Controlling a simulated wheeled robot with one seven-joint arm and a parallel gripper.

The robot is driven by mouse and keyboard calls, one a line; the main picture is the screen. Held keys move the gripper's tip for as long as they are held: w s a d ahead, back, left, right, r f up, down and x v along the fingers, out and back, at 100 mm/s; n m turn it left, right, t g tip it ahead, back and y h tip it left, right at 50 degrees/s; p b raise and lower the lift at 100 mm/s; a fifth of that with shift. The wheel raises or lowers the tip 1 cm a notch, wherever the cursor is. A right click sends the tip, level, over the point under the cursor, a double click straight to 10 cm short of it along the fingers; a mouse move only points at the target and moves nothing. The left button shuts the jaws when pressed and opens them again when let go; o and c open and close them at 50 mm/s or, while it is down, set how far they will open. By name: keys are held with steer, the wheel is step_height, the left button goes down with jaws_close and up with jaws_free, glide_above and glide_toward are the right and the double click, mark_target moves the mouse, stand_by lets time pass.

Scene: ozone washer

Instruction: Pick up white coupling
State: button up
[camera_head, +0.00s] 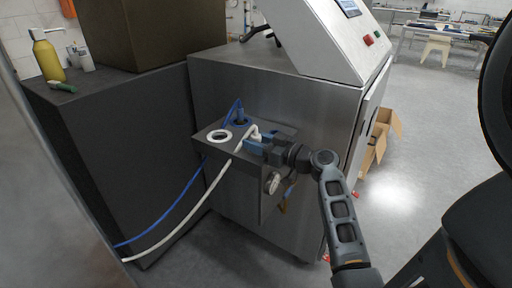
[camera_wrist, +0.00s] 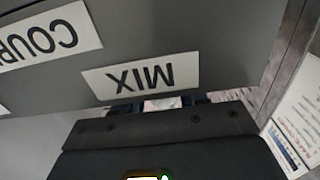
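The white coupling (camera_head: 254,131) is at the small metal shelf on the side of the washer, with a white hose (camera_head: 215,184) running from it down to the lower left. My gripper (camera_head: 255,143) reaches in from the right, its blue fingertips at the coupling. In the wrist view a small pale piece (camera_wrist: 162,104) shows between the dark finger edges, mostly hidden by the gripper body. I cannot tell whether the fingers press on it.
A white ring (camera_head: 218,136) and a blue coupling (camera_head: 240,116) with a blue hose (camera_head: 174,205) are on the same shelf (camera_head: 218,154). A MIX label (camera_wrist: 141,77) faces the wrist camera. A dark cabinet (camera_head: 130,140) stands left; open floor lies right.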

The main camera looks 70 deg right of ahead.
steer(key=c, duration=0.7)
steer(key=shift+c, duration=0.2)
